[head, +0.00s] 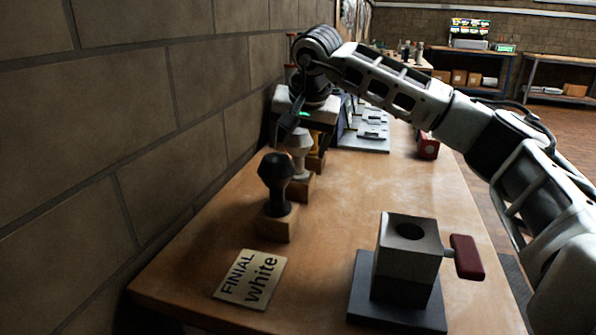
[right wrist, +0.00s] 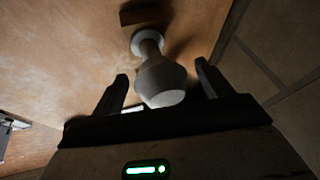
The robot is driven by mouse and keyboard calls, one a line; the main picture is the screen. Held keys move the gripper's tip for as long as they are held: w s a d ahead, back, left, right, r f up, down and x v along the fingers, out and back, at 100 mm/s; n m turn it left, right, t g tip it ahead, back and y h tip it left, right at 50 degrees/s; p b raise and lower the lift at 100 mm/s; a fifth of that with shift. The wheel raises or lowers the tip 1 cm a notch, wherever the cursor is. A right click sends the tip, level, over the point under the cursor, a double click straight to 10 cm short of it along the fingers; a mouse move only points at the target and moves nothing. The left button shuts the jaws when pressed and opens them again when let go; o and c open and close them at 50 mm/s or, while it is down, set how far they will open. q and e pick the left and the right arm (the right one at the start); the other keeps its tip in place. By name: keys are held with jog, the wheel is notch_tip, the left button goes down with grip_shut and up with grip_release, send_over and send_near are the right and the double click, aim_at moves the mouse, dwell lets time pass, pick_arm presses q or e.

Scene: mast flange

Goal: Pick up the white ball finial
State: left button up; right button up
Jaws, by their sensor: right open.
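A pale, whitish finial (head: 299,143) with a wide head and narrow neck stands upright on a small wooden block, behind a black finial (head: 277,178) on its own block. My right gripper (head: 297,122) is above and just behind the pale finial, partly covering that area. In the right wrist view the pale finial (right wrist: 161,80) shows between the two spread, dark fingers of the open right gripper (right wrist: 162,78). I cannot tell whether the fingers touch it. A card (head: 250,279) reading "FINIAL white" lies at the table's front. My left gripper is not in view.
A grey block (head: 410,247) with a round hole and a red handle (head: 467,257) stands on a dark plate at front right. Another finial on a yellowish block is partly hidden behind the pale one. A red box (head: 428,146) sits farther back. A brick wall (head: 130,120) borders the left.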

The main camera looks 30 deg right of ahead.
jog(key=shift+f, duration=0.15)
jog(key=c, duration=1.4)
